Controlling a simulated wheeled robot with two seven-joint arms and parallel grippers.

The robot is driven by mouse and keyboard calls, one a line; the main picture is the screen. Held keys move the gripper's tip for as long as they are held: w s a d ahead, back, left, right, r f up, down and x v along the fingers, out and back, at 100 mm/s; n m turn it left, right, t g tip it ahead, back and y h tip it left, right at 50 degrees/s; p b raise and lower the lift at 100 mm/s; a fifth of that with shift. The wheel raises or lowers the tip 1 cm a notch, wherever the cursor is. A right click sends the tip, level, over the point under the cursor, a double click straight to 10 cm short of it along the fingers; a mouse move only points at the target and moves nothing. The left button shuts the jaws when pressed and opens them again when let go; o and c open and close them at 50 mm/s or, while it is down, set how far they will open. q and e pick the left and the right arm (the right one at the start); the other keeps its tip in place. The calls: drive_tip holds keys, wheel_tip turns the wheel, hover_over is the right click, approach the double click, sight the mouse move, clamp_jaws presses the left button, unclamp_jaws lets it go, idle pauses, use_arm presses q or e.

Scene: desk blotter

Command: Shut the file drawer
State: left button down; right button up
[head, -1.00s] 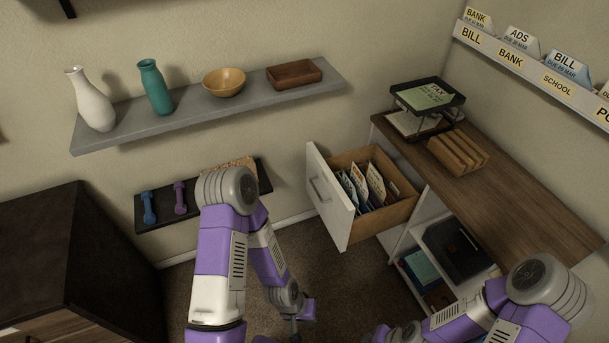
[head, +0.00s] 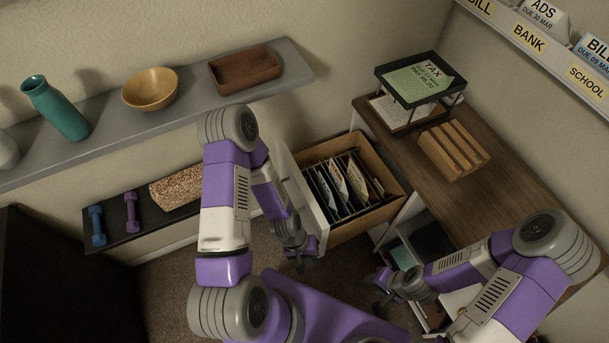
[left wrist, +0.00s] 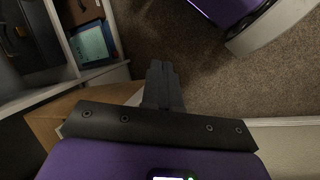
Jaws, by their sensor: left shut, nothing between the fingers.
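The file drawer (head: 377,208) stands pulled out from under the wooden desk, with several files in it. Its white front panel (head: 290,178) faces left and is partly hidden by my left arm. My left gripper (head: 300,264) is low by the near end of that panel. In the left wrist view its fingers (left wrist: 163,85) are together and empty, with the drawer's brown wood (left wrist: 55,122) behind the gripper body. I cannot tell whether it touches the panel. My right gripper (head: 380,288) is low in front of the desk's open shelves, apart from the drawer; its fingers are too small to read.
The desk top (head: 475,190) holds a paper tray (head: 440,112) and a slotted wooden block (head: 455,150). A wall shelf (head: 105,125) with a vase and bowls is at upper left. A low dark shelf (head: 112,228) holds dumbbells. Carpet (head: 175,295) lies open below.

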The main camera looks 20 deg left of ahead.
use_arm(q)
drive_tip(key=a+n+h, duration=0.4)
drive_tip(key=n, duration=0.4)
drive_tip(key=n+t+h, duration=0.3)
drive_tip(key=n+t, duration=1.1)
drive_tip(key=n, duration=0.1)
approach(297, 184)
drive_tip(key=b+x, duration=0.1)
drive_tip(key=x, duration=0.5)
drive_tip(key=shift+d+b, duration=0.15)
drive_tip(key=shift+b, duration=0.25)
drive_tip(key=shift+w+d, duration=0.15)
drive_tip(key=shift+w, duration=0.1)
drive_tip(key=shift+w, duration=0.1)
